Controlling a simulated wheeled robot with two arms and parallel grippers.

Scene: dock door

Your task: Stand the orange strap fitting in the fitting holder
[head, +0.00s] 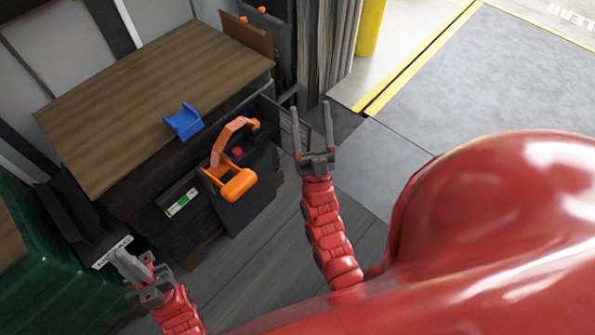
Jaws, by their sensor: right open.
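An orange fitting with a thick rounded bar and a thin frame (238,185) is at the top front of a dark box; I take it for the strap fitting. A paler orange curved arm (231,138) rises behind it. A blue U-shaped piece (184,121) sits on the wooden top near its front edge; it may be the fitting holder, but I cannot be sure. My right gripper (310,106) is open and empty, to the right of the dark box. My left gripper (132,262) is at the lower left, apart from these things; its finger opening is unclear.
The wooden top (150,85) is mostly bare. The dark box (245,205) stands against its front, with a red button (237,152). A green unit (45,250) is at the left. Grey floor is open at the right, beside a yellow post (370,25).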

